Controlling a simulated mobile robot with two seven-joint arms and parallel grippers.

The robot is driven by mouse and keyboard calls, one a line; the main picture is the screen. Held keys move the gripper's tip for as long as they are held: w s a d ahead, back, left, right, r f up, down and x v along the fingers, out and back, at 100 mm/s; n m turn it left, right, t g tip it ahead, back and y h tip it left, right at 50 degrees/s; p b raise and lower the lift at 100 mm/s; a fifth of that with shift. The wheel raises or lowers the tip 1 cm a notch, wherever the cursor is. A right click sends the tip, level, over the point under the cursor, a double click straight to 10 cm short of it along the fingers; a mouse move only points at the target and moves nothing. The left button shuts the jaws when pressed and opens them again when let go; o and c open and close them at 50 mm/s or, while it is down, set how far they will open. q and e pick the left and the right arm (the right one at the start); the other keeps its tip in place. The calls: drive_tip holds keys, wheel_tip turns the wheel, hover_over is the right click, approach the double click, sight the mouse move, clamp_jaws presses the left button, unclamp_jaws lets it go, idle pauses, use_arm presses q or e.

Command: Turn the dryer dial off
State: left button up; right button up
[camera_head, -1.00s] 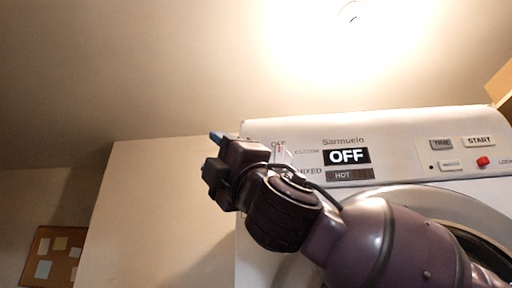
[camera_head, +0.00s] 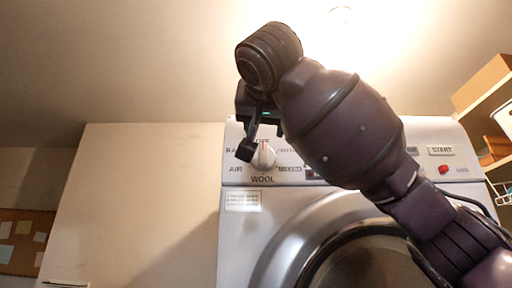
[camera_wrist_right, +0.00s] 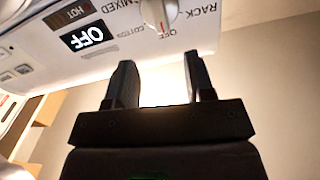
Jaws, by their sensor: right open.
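The dryer (camera_head: 235,215) is a white front-loader with a round door. Its dial (camera_head: 264,157) is a white knob with a red mark, at the upper left of the panel, ringed by words such as OFF, AIR, WOOL and MIXED. My right gripper (camera_head: 262,146) is at the dial in the head view. In the wrist view its fingers (camera_wrist_right: 160,82) are apart with nothing between them, and the dial lies beyond their tips. My left gripper is out of view.
A red button (camera_head: 443,169) and a START button (camera_head: 441,150) are on the panel's right side. Shelves with a box (camera_head: 482,84) stand at the right. A corkboard (camera_head: 20,242) hangs at the far left. My right arm covers the panel's middle.

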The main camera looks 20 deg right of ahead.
sight(263, 151)
drive_tip(key=p+x, duration=0.3)
drive_tip(key=x, duration=0.6)
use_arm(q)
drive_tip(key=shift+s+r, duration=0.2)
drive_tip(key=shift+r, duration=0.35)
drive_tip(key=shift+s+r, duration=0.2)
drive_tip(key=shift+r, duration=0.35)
use_arm(e)
drive_tip(key=shift+x, duration=0.75)
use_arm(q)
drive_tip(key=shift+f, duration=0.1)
use_arm(e)
drive_tip(key=shift+f, duration=0.1)
drive_tip(key=shift+c, duration=0.7)
clamp_jaws()
drive_tip(key=shift+n+b, duration=0.3)
drive_tip(key=shift+b, duration=0.4)
drive_tip(key=shift+n+b, duration=0.4)
drive_tip(key=shift+b, duration=0.15)
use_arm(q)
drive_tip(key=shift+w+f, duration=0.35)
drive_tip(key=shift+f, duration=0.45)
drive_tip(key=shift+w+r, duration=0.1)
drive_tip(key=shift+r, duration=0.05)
